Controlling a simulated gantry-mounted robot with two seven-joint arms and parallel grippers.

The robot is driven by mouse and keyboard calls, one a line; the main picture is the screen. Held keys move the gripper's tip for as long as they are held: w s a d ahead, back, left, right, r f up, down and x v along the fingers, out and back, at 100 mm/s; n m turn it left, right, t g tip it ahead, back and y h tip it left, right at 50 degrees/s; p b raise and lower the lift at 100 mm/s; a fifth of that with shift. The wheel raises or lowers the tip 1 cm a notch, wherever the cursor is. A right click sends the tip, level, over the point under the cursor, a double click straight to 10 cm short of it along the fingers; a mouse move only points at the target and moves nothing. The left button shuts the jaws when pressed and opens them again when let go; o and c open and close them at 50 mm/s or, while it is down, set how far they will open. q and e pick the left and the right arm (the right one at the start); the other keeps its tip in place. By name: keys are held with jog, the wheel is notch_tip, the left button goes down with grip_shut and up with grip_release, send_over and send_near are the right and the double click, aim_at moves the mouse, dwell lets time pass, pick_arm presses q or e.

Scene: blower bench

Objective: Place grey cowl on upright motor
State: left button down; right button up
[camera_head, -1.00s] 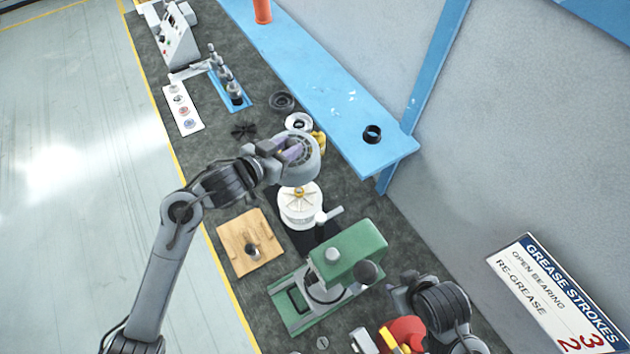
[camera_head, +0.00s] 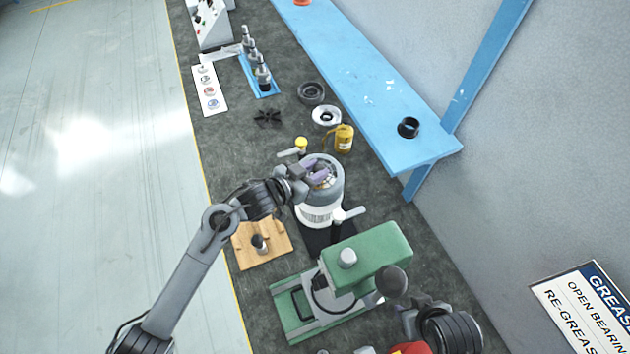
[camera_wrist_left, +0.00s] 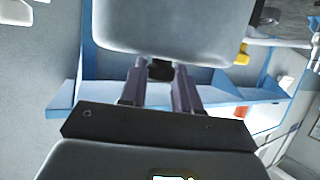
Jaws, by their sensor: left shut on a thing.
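The grey cowl (camera_head: 333,176) is a round, hollow cover. My left gripper (camera_head: 314,174) is shut on it, and it fills the top of the left wrist view (camera_wrist_left: 172,28). The upright white motor (camera_head: 318,215) stands on the bench. The cowl is directly over the motor's top and hides it; I cannot tell whether it is fully seated. Only the motor's lower white side shows. My right arm is at the bottom right of the head view, and its jaws do not show.
A green press (camera_head: 370,258) stands in front of the motor. A wooden board (camera_head: 272,250) lies at the left. A yellow mug (camera_head: 344,138), white ring (camera_head: 326,116) and black fan (camera_head: 267,117) are behind. A blue shelf (camera_head: 365,95) runs along the wall.

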pick_arm(q)
jog(key=shift+f, duration=2.15)
jog(key=shift+f, duration=0.1)
jog(key=shift+f, duration=0.1)
jog(key=c, duration=0.8)
grip_release()
